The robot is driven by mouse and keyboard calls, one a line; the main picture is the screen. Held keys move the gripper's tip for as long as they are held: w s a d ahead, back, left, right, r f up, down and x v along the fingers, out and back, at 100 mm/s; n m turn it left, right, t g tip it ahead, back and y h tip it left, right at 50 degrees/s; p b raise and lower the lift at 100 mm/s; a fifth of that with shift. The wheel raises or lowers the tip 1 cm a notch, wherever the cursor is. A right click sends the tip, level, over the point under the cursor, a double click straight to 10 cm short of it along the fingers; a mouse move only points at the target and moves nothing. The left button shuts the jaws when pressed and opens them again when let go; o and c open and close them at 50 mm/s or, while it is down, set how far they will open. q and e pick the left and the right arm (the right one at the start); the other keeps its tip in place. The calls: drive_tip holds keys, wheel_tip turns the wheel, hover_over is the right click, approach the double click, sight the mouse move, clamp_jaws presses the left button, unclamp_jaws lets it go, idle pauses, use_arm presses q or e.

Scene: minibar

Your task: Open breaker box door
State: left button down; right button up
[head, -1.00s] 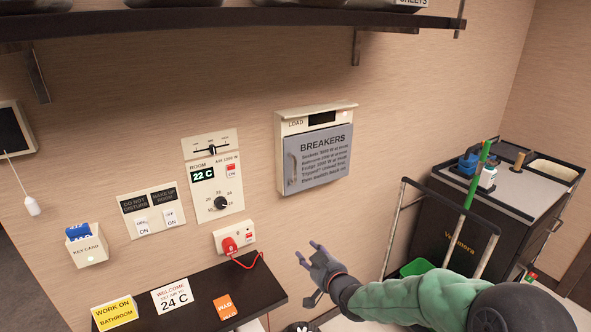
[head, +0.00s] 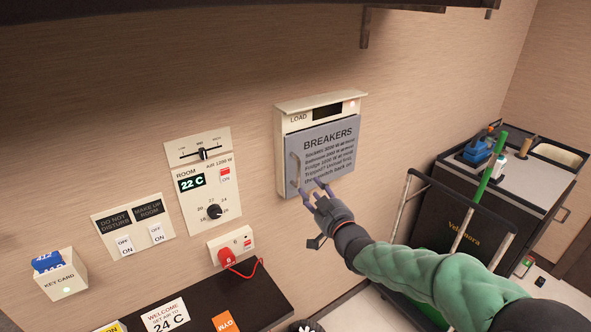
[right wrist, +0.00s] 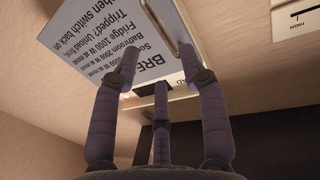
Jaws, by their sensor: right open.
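The breaker box (head: 300,118) hangs on the wall, with a cream housing and a grey door (head: 322,158) marked BREAKERS. The door looks shut. A pale vertical bar handle (head: 294,170) is on the door's left side. My right gripper (head: 316,190) is open and empty, just in front of the door's lower edge, right of the handle. In the right wrist view the open fingers (right wrist: 160,75) point at the door (right wrist: 125,40), and the handle (right wrist: 158,18) shows between and beyond them. I cannot tell whether any finger touches it. My left gripper is not in view.
A room thermostat panel (head: 203,182), switches (head: 133,225), and a socket with a red plug (head: 228,257) are on the wall to the left. A dark shelf (head: 190,300) with signs sits below. A housekeeping cart (head: 470,215) stands at right. An upper shelf (head: 200,12) runs overhead.

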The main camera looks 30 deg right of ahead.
drive_tip(key=w, duration=0.6)
drive_tip(key=w+d+b, duration=0.1)
drive_tip(key=w, duration=0.2)
drive_tip(key=shift+w, duration=0.35)
clamp_jaws()
